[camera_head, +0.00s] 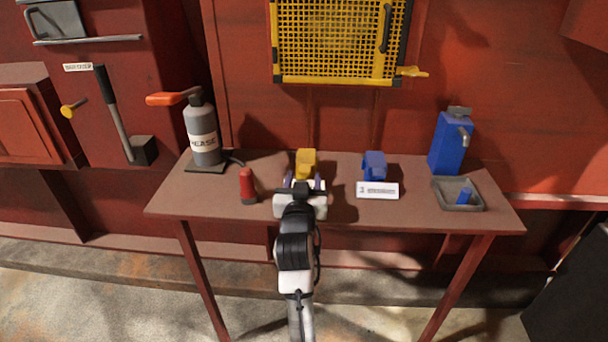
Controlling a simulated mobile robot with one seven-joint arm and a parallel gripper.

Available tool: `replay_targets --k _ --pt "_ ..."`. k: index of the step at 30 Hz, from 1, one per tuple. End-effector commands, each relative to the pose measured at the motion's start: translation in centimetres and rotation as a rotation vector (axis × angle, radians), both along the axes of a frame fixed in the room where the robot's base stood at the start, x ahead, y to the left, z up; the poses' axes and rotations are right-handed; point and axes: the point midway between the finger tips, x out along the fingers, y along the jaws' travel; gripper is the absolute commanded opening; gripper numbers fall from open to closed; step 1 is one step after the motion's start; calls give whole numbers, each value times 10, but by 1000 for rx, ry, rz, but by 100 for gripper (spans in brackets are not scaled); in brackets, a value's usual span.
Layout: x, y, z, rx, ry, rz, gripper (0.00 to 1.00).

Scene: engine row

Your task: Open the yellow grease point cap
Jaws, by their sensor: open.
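The yellow grease point cap (306,159) stands near the back of the brown table, left of its middle. I cannot tell from this view whether the cap is raised or closed. My gripper (304,182) is just in front of the yellow cap, low over the table, with its fingers pointing toward it. The fingers are apart and nothing shows between them. My gripper hides the lower front of the yellow grease point, so I cannot tell whether they touch.
A blue grease point (375,165) and a white label (378,191) are to the right. A red cylinder (247,186) and a grease canister (202,132) stand left. A blue dispenser (452,141) and a tray (472,204) are far right. A yellow mesh guard (330,76) hangs above the table (420,212).

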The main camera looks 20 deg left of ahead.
Motion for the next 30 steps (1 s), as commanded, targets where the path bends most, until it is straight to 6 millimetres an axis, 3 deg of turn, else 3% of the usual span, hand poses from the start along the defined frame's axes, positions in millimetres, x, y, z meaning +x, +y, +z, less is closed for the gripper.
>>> replay_targets --k 6,14,25,30 --pt "15 4 0 1 -1 0 49" --pt "16 4 0 1 -1 0 49" --pt "16 4 0 1 -1 0 2" --pt "16 4 0 0 -1 0 0"
